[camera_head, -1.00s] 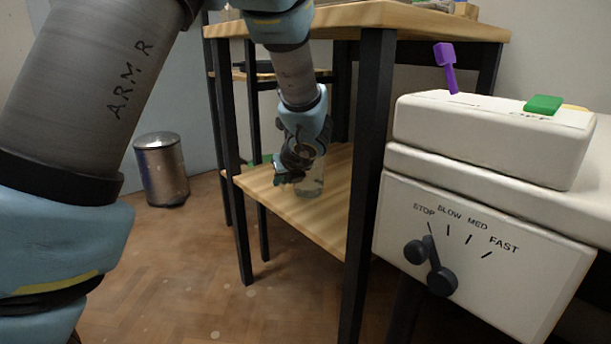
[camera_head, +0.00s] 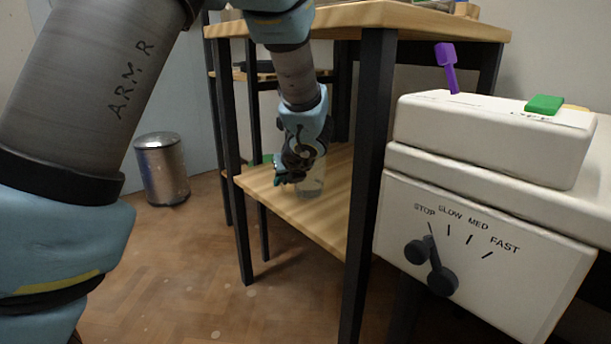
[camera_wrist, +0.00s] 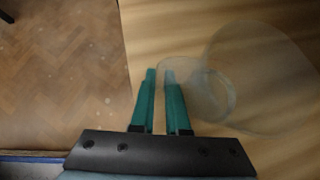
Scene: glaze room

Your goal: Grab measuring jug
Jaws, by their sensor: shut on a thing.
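The measuring jug (camera_head: 313,184) is a clear, see-through vessel on the lower wooden shelf of the table. In the wrist view it shows as faint glassy circles (camera_wrist: 262,78) on the right. My gripper (camera_wrist: 160,74) has two teal fingers close together at the jug's left side, shut on a part of it. The part between the fingers is too faint to make out. In the head view my gripper (camera_head: 281,171) is low over the shelf, and my wrist hides much of the jug.
The wooden shelf (camera_head: 318,226) sits between dark table legs (camera_head: 369,165), under the tabletop (camera_head: 400,20). A white machine (camera_head: 480,250) with a dial stands close on the right. A metal bin (camera_head: 162,170) is at the left. The floor between is open.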

